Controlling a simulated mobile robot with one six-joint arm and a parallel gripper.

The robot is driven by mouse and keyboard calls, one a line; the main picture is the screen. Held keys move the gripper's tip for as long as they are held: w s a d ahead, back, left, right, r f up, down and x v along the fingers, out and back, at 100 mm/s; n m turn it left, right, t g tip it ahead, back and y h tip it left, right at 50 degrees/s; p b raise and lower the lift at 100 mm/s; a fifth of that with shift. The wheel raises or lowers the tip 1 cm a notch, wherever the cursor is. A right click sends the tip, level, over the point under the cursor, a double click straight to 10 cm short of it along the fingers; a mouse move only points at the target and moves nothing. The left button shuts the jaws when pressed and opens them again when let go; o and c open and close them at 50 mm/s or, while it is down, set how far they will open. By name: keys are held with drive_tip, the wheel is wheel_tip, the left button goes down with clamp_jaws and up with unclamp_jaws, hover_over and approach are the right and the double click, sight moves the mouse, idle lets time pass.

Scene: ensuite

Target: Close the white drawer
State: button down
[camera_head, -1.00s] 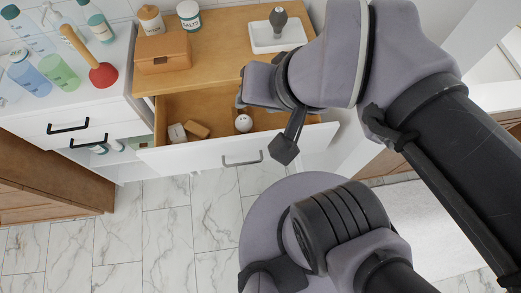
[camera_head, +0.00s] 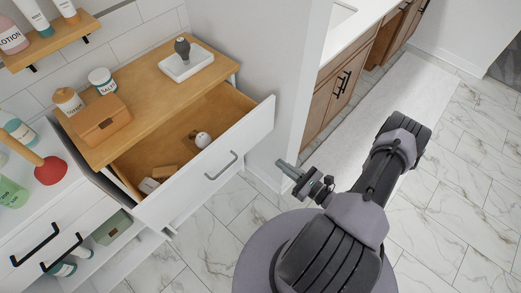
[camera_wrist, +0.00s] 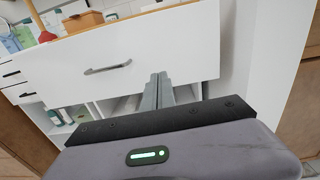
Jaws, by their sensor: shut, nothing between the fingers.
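The white drawer (camera_head: 208,167) is pulled well open from the wooden-topped cabinet, with a grey bar handle (camera_head: 221,166) on its front. In the wrist view the closed fingers (camera_wrist: 158,78) point at the right part of the drawer front (camera_wrist: 135,60). I cannot tell whether they touch it.
A tan box (camera_head: 99,121), jars and a tray (camera_head: 187,64) stand on the cabinet top (camera_head: 150,88). A white wall (camera_head: 283,90) rises right of the drawer. A white unit with black handles stands left. The marble floor in front is clear.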

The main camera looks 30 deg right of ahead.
sight(248, 139)
drive_tip(key=b+x, duration=0.1)
drive_tip(key=x, duration=0.3)
drive_tip(key=b+x, duration=0.1)
drive_tip(key=x, duration=0.4)
drive_tip(key=b+x, duration=0.1)
drive_tip(key=x, duration=0.4)
drive_tip(key=shift+d+f+b, duration=0.15)
drive_tip(key=shift+f+b, duration=0.15)
drive_tip(key=shift+f, duration=0.05)
drive_tip(key=shift+w, duration=0.1)
drive_tip(key=shift+w, duration=0.1)
